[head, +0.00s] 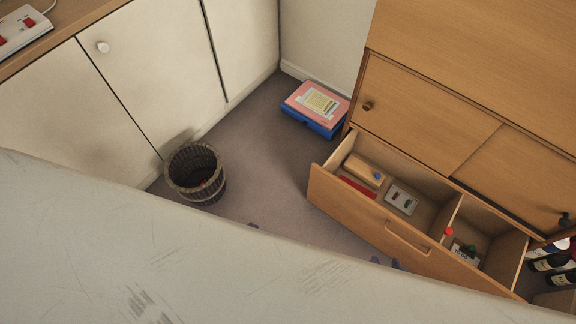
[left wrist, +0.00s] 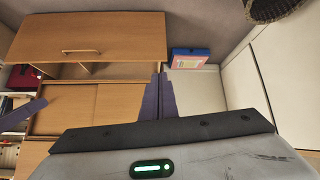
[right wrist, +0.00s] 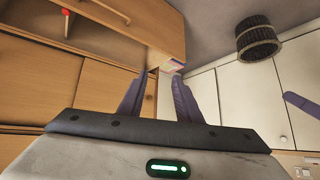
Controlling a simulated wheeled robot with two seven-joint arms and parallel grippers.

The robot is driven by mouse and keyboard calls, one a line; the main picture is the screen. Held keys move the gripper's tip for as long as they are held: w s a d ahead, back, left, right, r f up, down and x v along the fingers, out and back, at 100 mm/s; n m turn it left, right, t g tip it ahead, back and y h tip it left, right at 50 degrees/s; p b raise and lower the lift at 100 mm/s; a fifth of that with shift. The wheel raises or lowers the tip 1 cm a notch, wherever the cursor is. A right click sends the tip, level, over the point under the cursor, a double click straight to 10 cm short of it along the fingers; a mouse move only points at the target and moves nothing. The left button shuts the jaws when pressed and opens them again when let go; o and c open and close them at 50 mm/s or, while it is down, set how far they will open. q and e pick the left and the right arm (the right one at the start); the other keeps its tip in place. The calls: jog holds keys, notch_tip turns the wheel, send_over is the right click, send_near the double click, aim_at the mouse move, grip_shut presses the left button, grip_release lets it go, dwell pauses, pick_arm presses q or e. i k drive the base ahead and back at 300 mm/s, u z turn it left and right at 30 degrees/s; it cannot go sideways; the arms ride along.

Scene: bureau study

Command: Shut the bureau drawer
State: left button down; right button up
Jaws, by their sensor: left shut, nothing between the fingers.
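The bureau drawer (head: 345,201) is pulled well out from the bureau (head: 410,105). Its wooden front has a bar handle (head: 407,240). The drawer front also shows in the left wrist view (left wrist: 115,38) and the right wrist view (right wrist: 150,25). My right gripper (head: 386,263) is open and empty in front of the drawer front, apart from it as far as I can see; its two purple fingers (right wrist: 160,74) stand apart. My left gripper (head: 253,226) is shut and empty, left of the drawer; its fingers (left wrist: 160,75) are together. A pale grey surface hides most of both grippers in the head view.
In the drawer lie a wooden box (head: 364,171), a grey item (head: 401,199) and a red item. A pink and blue stack (head: 316,106) stands beside the bureau. A wicker basket (head: 195,175) stands by white cupboards (head: 150,60). Bottles (head: 549,262) lie at right.

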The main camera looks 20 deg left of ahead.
aim_at(503, 246)
jog(key=u, duration=0.05)
jog(key=k, duration=0.55)
jog(key=z, duration=0.7)
jog(key=i, duration=0.5)
jog(key=z, duration=0.05)
